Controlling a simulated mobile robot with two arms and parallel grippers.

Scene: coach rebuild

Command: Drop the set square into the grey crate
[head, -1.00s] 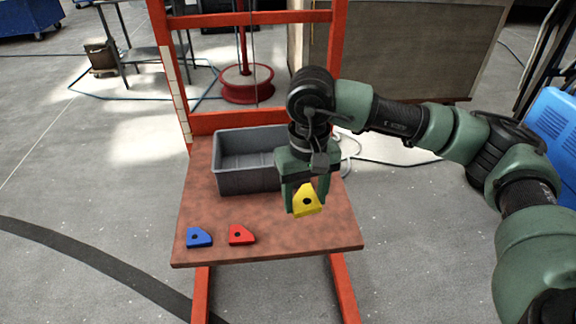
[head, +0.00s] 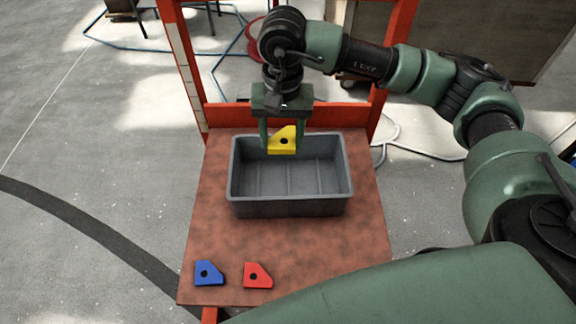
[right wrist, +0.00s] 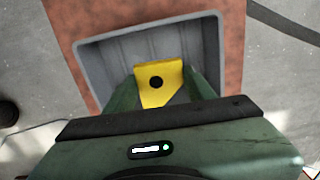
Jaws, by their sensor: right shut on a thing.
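The yellow set square (head: 287,136), a plate with cut corners and a dark round hole, is in my right gripper (head: 282,147). The jaws are shut on it and hold it up at the back part of the grey crate (head: 290,208). In the right wrist view the set square (right wrist: 158,83) sits between the fingers, with the open crate (right wrist: 96,75) behind and below it. The crate's visible floor is empty; part of it is hidden by the gripper. My left gripper is not in view.
The crate stands on a reddish-brown board (head: 215,235) in a red frame (head: 187,75). A blue plate (head: 208,278) and a red plate (head: 262,279), each with a hole, lie near the board's front edge. The board between them and the crate is clear.

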